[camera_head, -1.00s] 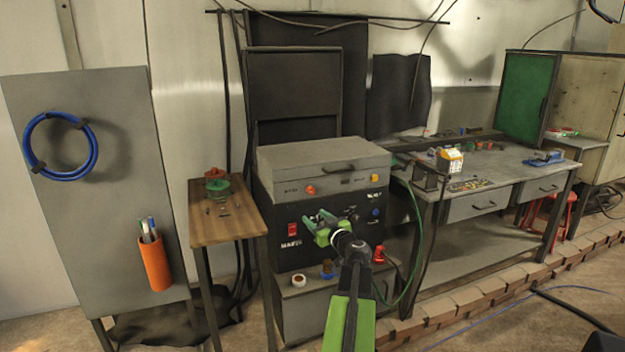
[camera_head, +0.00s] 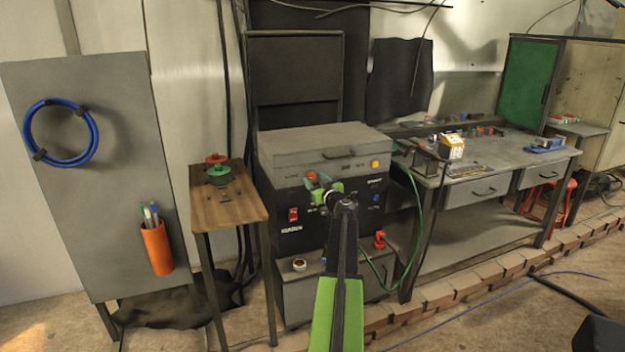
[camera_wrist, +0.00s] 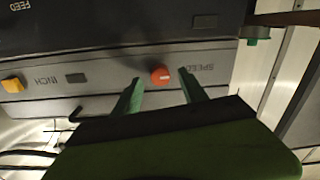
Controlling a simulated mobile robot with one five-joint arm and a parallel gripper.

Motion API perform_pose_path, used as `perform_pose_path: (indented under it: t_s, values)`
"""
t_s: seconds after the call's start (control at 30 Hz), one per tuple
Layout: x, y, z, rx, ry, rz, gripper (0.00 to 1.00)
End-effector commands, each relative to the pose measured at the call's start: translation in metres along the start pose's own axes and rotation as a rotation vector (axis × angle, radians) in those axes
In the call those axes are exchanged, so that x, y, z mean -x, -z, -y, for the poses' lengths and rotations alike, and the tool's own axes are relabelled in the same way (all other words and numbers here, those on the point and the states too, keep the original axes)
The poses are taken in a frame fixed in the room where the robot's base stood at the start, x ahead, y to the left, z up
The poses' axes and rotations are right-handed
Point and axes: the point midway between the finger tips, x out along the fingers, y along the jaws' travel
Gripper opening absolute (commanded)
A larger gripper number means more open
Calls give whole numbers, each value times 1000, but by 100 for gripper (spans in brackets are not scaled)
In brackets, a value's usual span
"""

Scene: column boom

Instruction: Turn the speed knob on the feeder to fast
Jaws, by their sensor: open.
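The feeder (camera_head: 290,155) is the grey box on top of a black-fronted machine. Its orange-red speed knob (camera_wrist: 161,75) shows in the wrist view, which is upside down, beside the label SPEED (camera_wrist: 194,68). A pale mark shows on the knob; no slow or fast lettering is readable. In the head view the knob (camera_head: 312,176) is partly covered by my gripper (camera_head: 322,188). My gripper in the wrist view (camera_wrist: 160,78) is open, with one green finger on each side of the knob and gaps between. I cannot tell whether the fingertips reach its depth.
A yellow square button (camera_wrist: 13,84) labelled INCH is on the same panel. The black front below has a red switch (camera_head: 293,214) and a blue knob (camera_head: 376,198). A wooden-topped table (camera_head: 225,210) stands left, a workbench (camera_head: 490,165) right. A green hose (camera_head: 418,215) hangs between.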

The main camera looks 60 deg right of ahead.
Motion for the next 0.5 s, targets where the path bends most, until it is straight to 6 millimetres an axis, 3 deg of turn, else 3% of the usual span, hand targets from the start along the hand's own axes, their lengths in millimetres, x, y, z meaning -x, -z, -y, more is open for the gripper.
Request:
perform_pose_path:
  t_s: [0.03, 0.2, 0.5]
  values:
    - [-11, 0, -1, 0, 1, 0, 50]
    - [-25, 0, 0, 0, 1, 0, 50]
    - [-26, 0, 0, 0, 0, 0, 49]
